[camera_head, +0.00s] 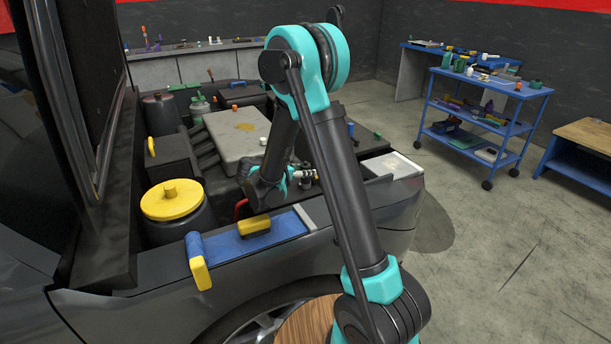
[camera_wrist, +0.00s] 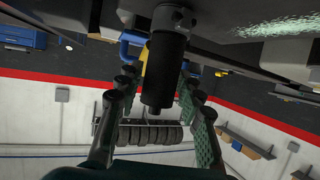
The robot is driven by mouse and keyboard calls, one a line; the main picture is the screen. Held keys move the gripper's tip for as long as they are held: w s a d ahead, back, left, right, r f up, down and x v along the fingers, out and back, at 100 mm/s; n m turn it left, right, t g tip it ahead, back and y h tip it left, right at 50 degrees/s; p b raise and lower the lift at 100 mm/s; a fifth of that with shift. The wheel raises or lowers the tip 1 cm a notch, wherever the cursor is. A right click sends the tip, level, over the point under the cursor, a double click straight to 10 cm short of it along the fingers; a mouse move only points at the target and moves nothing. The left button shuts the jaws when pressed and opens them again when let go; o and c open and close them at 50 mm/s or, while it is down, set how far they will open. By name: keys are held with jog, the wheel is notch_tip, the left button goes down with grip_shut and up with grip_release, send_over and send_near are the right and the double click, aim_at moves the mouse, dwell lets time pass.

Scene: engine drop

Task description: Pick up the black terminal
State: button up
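A black cylindrical piece, which looks like the black terminal (camera_wrist: 163,70), hangs down in the middle of the wrist view. Its upper end in that view joins a grey metal fitting (camera_wrist: 174,17). My gripper (camera_wrist: 158,82) is open, with one finger to the left of the piece and one to the right. I see gaps between the piece and both fingers. In the head view my gripper (camera_head: 304,177) is small, low over the right part of the engine bay, partly hidden by my arm. I cannot make out the terminal clearly there.
The car's engine bay holds a yellow-capped reservoir (camera_head: 172,201) and a grey engine cover (camera_head: 237,133). A blue mat (camera_head: 225,247) with a yellow block (camera_head: 254,226) lies on the fender. A blue cart (camera_head: 483,112) stands at the back right. The floor between is clear.

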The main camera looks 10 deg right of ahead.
grip_shut()
jog(key=shift+r, duration=0.1)
notch_tip(320, 180, up, 20)
dwell(0.6)
dwell(0.5)
